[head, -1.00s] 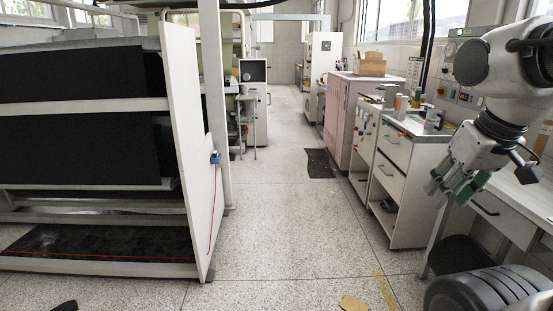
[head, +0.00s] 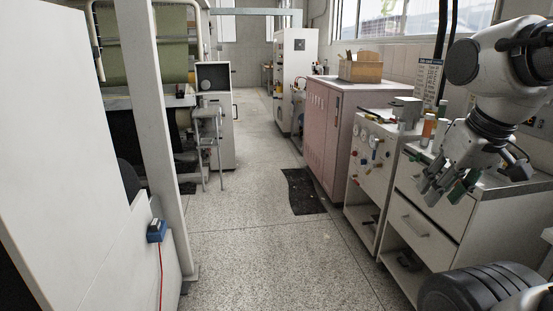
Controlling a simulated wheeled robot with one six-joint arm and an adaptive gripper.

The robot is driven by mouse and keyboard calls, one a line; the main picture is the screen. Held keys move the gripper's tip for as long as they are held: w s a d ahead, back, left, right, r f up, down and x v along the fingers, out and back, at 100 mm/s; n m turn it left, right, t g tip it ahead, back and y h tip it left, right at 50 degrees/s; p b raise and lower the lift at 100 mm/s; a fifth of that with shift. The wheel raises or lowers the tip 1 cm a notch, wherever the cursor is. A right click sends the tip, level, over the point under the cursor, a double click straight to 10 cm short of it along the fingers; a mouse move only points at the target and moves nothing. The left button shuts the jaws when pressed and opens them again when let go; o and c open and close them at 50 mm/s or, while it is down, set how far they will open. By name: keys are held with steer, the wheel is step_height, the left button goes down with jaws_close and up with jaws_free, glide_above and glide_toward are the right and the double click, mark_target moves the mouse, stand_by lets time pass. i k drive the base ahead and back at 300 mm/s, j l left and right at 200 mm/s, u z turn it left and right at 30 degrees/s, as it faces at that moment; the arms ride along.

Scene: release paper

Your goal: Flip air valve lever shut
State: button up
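A white cabinet front (head: 369,165) on the right carries several small round gauges or knobs and coloured fittings. One small blue fitting (head: 375,143) there may be the air valve lever, but it is too small to tell its position. My gripper (head: 443,193) hangs at the right, pointing down and left, in front of the drawer cabinet in the picture. Its fingers are apart with nothing between them. It is well apart from the fittings.
A terrazzo aisle (head: 245,235) runs clear ahead, with a dark mat (head: 303,190) on it. A pink cabinet (head: 330,135) and drawer cabinet (head: 425,220) line the right. A white machine frame (head: 70,150) with a blue box (head: 156,231) stands close left.

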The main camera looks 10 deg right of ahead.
mark_target(375, 150)
steer(key=i+z, duration=0.25)
steer(key=i, duration=0.2)
steer(key=i+z, duration=0.2)
steer(key=i, duration=0.3)
steer(key=i+j+z, duration=0.25)
steer(key=i, duration=0.2)
steer(key=i+j+z, duration=0.2)
steer(key=i, duration=0.25)
steer(key=i+j+z, duration=0.1)
steer(key=i+j, duration=0.15)
steer(key=i, duration=0.15)
steer(key=i+j+z, duration=0.1)
steer(key=i+j, duration=0.15)
steer(key=i, duration=0.15)
